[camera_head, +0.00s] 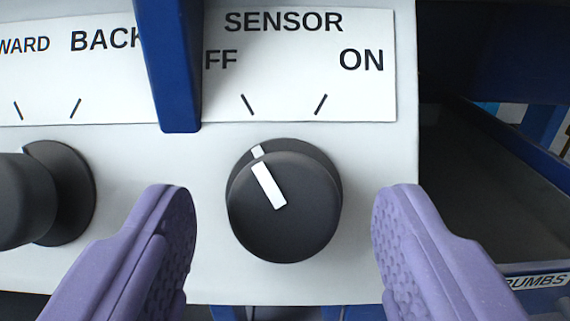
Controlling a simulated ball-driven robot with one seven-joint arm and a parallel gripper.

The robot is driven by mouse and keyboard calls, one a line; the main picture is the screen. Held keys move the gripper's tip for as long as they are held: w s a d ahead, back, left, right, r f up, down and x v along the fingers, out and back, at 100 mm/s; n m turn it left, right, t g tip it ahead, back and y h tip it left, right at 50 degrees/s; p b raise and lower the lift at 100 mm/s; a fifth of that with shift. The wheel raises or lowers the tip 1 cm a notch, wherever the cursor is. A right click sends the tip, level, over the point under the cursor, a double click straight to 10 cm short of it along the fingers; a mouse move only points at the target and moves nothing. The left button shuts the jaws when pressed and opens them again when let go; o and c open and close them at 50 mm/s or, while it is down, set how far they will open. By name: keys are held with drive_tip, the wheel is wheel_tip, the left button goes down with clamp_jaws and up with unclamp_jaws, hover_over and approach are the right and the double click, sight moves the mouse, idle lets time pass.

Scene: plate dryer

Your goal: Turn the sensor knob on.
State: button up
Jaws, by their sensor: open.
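The sensor knob (300,215) is a round black dial on the light grey panel, below the SENSOR label (300,65). Its white pointer line leans up and to the left, in line with the OFF mark. The ON mark is to the right of it. My gripper (283,215) is open, with one purple finger on each side of the knob. There is a gap between each finger and the knob in the picture. How far the fingertips are from the panel I cannot tell.
Another black knob (65,190) sits at the left, under a label reading BACK, close to my left finger. A blue bar (172,70) stands between the two labels. At the right is a dark tray (470,190) with a CRUMBS label, beyond the panel's edge.

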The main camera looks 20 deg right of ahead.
drive_tip(key=shift+w+d, duration=0.1)
drive_tip(key=shift+w, duration=0.3)
drive_tip(key=c, duration=1)
drive_tip(key=shift+m, duration=0.4)
drive_tip(key=m+g+h, duration=0.1)
drive_tip(key=m, duration=0.1)
drive_tip(key=m+h, duration=0.1)
drive_tip(key=m, duration=0.1)
drive_tip(key=m+g+h+p, duration=0.1)
drive_tip(key=m, duration=0.2)
drive_tip(key=shift+a+r+g+h, duration=0.1)
drive_tip(key=shift+a+g+h, duration=0.2)
drive_tip(key=shift+h, duration=0.1)
drive_tip(key=m+g+p, duration=0.1)
drive_tip(key=m, duration=0.2)
drive_tip(key=m+g+h+p, duration=0.1)
drive_tip(key=m+g, duration=0.1)
drive_tip(key=m, duration=0.2)
drive_tip(key=shift+w+a+r+h, duration=0.1)
drive_tip(key=shift+h, duration=0.2)
drive_tip(key=shift+m+g, duration=0.3)
drive_tip(key=shift+m, duration=0.1)
